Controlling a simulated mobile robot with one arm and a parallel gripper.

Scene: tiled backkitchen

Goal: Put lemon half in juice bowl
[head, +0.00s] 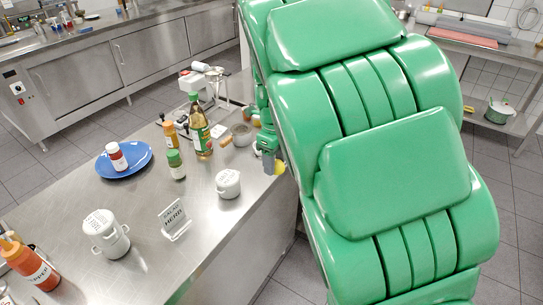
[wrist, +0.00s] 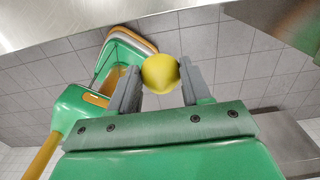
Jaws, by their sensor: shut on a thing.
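My gripper (wrist: 160,80) is shut on the lemon half (wrist: 160,72), a rounded yellow piece held between its two grey fingers in the wrist view. In the head view the lemon half (head: 280,168) shows beside my gripper (head: 271,163), close to the right edge of the steel counter (head: 222,240). My green arm covers much of the head view's right side. I cannot pick out the juice bowl for sure. A small grey vessel (head: 242,132) and a brownish bowl-like thing stand left of my gripper, partly hidden.
A glass bottle (head: 202,135), a green-capped bottle (head: 177,166) and a blue plate (head: 128,168) with a small bottle stand on the counter. Lidded white pots (head: 228,186) and a sign (head: 174,220) are nearer. Bare counter lies around the sign.

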